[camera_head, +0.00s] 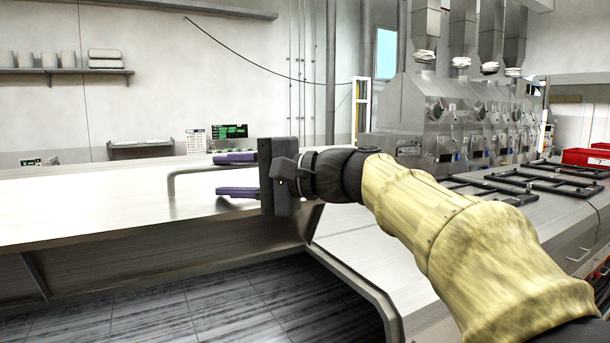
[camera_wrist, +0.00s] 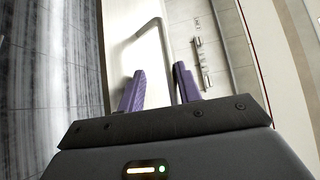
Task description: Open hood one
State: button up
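The hood (camera_head: 100,228) is a wide white and metal panel across the left of the head view, above a dark tiled floor. A bent metal bar handle (camera_head: 186,171) stands on it. My gripper (camera_head: 217,175) has two purple fingers, spread apart, one above and one below the handle's bar. In the wrist view, the handle (camera_wrist: 150,28) runs down between the gripper's (camera_wrist: 159,68) two fingers. The fingers look apart from the bar. Whether the palm touches the handle cannot be told.
Several metal machines (camera_head: 440,115) with ducts stand at the back right. Black frames (camera_head: 525,180) and a red bin (camera_head: 588,157) lie on the right counter. A small green-screen display (camera_head: 229,132) stands behind the hood. Wall shelves (camera_head: 65,71) are at the left.

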jog(key=b+v, duration=0.3)
jog(key=v, duration=1.4)
jog(key=shift+d, duration=0.15)
jog(key=shift+s, duration=0.1)
